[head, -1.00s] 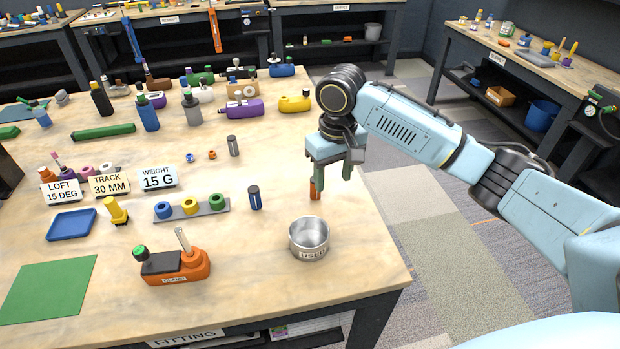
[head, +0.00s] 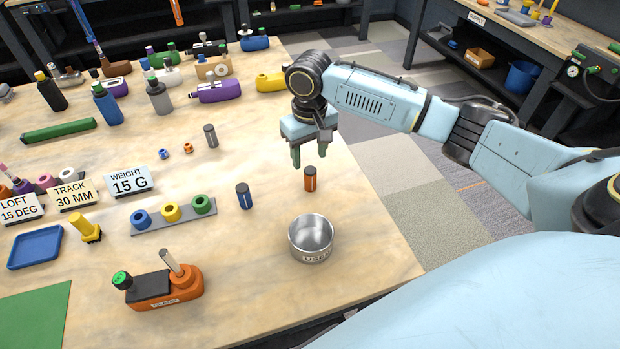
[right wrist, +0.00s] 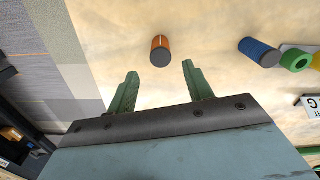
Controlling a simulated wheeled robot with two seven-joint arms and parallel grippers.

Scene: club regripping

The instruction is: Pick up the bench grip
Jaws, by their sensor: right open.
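No object is labelled as the bench grip. Three short dark-capped cylinders stand upright on the wooden table: an orange one (head: 310,180), a blue one (head: 244,197) and a grey one (head: 210,136). My right gripper (head: 309,157) is open and empty, just beyond the orange cylinder in the head view. In the right wrist view the orange cylinder (right wrist: 160,48) lies ahead of the gap between my open green fingers (right wrist: 160,72), apart from both. The blue cylinder (right wrist: 259,52) is farther right there. My left gripper is out of view.
A metal tin marked USED (head: 311,238) stands near the orange cylinder. An orange clamp (head: 165,287), a grey rack (head: 174,217) with coloured rings and a blue tray (head: 35,247) are to the left. Bottles fill the back. The table's right edge is close by.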

